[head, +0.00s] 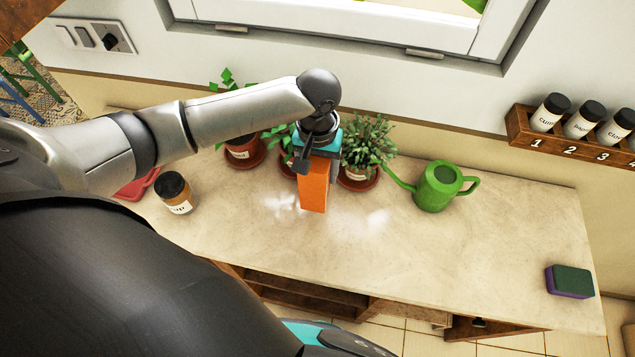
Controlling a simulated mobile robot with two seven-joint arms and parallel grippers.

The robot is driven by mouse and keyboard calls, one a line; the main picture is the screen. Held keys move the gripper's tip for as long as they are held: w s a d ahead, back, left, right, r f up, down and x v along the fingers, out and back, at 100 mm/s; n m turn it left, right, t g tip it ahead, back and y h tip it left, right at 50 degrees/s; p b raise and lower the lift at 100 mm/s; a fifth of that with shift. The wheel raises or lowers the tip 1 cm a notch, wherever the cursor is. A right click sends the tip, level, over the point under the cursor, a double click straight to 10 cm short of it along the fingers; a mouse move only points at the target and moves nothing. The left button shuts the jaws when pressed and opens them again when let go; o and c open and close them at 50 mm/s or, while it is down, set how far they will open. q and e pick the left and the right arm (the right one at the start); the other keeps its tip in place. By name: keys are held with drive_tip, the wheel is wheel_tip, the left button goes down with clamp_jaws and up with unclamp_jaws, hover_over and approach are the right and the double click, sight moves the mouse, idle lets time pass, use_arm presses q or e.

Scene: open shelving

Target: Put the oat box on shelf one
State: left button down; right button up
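My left gripper (312,158) points down over the middle of the counter. An orange box (314,186) sits directly below it and appears gripped at its top; it looks like the oat box, but I see no label. The box is upright, and I cannot tell whether its bottom touches the counter. Open wooden shelving (315,297) shows under the counter's front edge, partly hidden by my body. No shelf there shows a number. My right gripper does not show.
Potted plants (366,146) stand close behind the box. A green watering can (436,187) is to the right, a sponge (570,281) at the far right. A labelled jar (175,193) stands left. A numbered spice rack (572,140) hangs on the wall.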

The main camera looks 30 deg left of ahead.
use_arm(q)
drive_tip(key=shift+f+b, duration=0.35)
drive_tip(key=shift+f, duration=2.1)
drive_tip(key=shift+f, duration=0.15)
unclamp_jaws()
